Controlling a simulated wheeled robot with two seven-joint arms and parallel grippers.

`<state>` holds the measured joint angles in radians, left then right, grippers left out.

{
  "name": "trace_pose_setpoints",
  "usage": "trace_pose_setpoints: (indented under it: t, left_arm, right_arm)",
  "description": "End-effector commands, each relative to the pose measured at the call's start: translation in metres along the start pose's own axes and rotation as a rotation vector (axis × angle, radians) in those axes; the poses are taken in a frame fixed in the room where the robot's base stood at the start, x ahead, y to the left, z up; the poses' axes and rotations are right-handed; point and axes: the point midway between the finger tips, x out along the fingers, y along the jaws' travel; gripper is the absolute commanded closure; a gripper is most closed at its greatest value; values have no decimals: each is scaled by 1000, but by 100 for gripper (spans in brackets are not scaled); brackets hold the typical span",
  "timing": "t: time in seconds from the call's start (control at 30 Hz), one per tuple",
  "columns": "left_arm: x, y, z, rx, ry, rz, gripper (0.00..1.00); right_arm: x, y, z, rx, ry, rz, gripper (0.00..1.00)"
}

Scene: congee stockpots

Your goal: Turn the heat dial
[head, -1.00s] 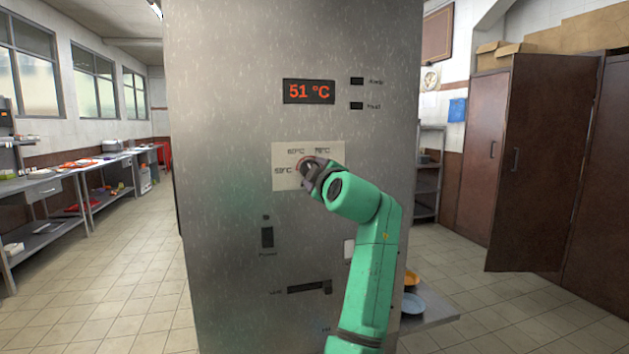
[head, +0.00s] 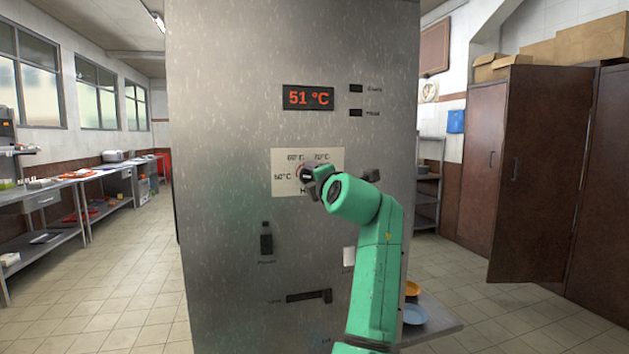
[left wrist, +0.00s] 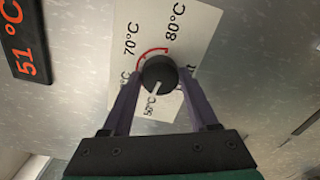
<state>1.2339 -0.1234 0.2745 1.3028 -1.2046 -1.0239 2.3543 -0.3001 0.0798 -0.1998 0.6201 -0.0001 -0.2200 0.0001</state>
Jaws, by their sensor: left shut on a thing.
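The heat dial (left wrist: 159,72) is a round black knob on a white plate (left wrist: 190,35) printed with temperatures and a red arc. Its white pointer line faces the 50°C label in the left wrist view. My left gripper (left wrist: 158,84) is shut on the dial, one dark finger on each side of it. In the head view, my left gripper (head: 312,178) covers most of the dial and part of the plate (head: 284,186). The red display (head: 308,97) above reads 51 °C. My right gripper is not in view.
The plate is on a tall steel cabinet front (head: 220,180). Below it are a dark switch (head: 266,240) and a horizontal slot with a handle (head: 308,296). Two small dark indicators (head: 356,100) sit beside the display. A shelf with plates (head: 415,315) stands at the lower right.

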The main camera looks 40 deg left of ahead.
Motion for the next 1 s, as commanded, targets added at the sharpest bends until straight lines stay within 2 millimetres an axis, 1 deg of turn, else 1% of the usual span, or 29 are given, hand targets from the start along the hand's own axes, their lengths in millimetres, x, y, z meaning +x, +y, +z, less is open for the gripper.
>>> trace_pose_setpoints:
  t: [0.1,0.3,0.5,0.87,0.9,0.97,1.0]
  left_arm:
    - [0,0,0,-68,-1,-1,96]
    - [0,0,0,-146,0,-1,96]
    - [0,0,0,-178,0,-2,96]
    - [0,0,0,-183,0,-2,96]
    - [0,0,0,-183,0,-2,32]
    - [0,0,0,-182,0,-2,10]
    - [0,0,0,-182,0,-2,10]
  right_arm:
    - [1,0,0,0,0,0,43]
    - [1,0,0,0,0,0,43]
    - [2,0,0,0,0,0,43]
    - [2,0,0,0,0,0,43]
    - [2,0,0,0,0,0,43]
    - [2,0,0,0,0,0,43]
    - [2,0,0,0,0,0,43]
